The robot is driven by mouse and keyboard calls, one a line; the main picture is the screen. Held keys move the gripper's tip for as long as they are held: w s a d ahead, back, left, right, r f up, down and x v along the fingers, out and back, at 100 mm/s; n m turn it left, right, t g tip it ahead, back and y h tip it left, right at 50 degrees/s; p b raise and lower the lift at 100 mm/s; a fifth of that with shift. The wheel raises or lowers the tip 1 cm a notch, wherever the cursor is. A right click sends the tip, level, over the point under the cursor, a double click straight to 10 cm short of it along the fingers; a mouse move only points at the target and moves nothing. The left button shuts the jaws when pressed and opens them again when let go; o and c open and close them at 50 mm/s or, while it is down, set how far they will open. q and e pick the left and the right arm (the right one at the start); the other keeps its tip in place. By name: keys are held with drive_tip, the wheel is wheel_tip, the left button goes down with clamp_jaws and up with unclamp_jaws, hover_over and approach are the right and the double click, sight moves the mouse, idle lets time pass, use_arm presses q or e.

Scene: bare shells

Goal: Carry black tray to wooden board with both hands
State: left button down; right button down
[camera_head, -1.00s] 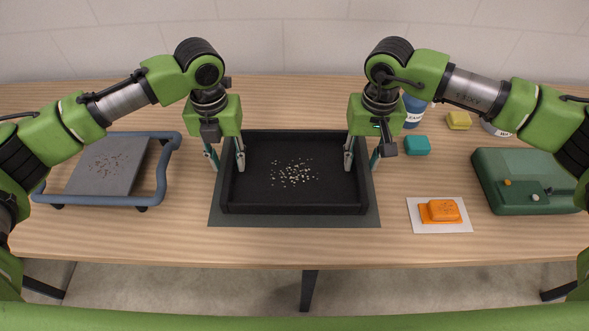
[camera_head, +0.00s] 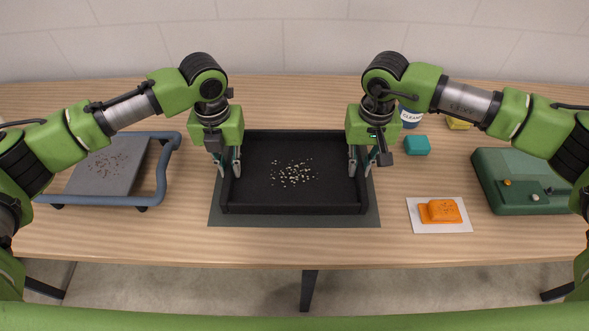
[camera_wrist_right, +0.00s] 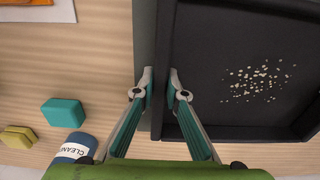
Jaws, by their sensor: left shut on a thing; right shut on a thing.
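The black tray (camera_head: 290,203) sits on a dark grey mat (camera_head: 290,221) at the middle of the table, with small pale crumbs (camera_head: 293,173) scattered on its floor. My left gripper (camera_head: 229,172) is shut on the tray's left wall. My right gripper (camera_head: 361,170) is shut on its right wall. In the right wrist view, the right gripper's fingers (camera_wrist_right: 160,78) stand on either side of the tray's wall, and the tray (camera_wrist_right: 215,60) looks level. I cannot make out a wooden board apart from the wooden tabletop (camera_head: 300,247).
A grey sloped panel in a blue frame (camera_head: 163,180) stands at the left. At the right are an orange sponge on a white sheet (camera_head: 440,214), a teal block (camera_head: 417,145), a labelled blue bottle (camera_head: 410,116), a yellow block (camera_head: 458,123) and a green case (camera_head: 500,200).

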use_arm(q)
drive_tip(key=shift+w+r, duration=0.15)
drive_tip(key=shift+r, duration=0.05)
use_arm(e)
drive_tip(key=shift+w+r, duration=0.15)
drive_tip(key=shift+r, duration=0.05)
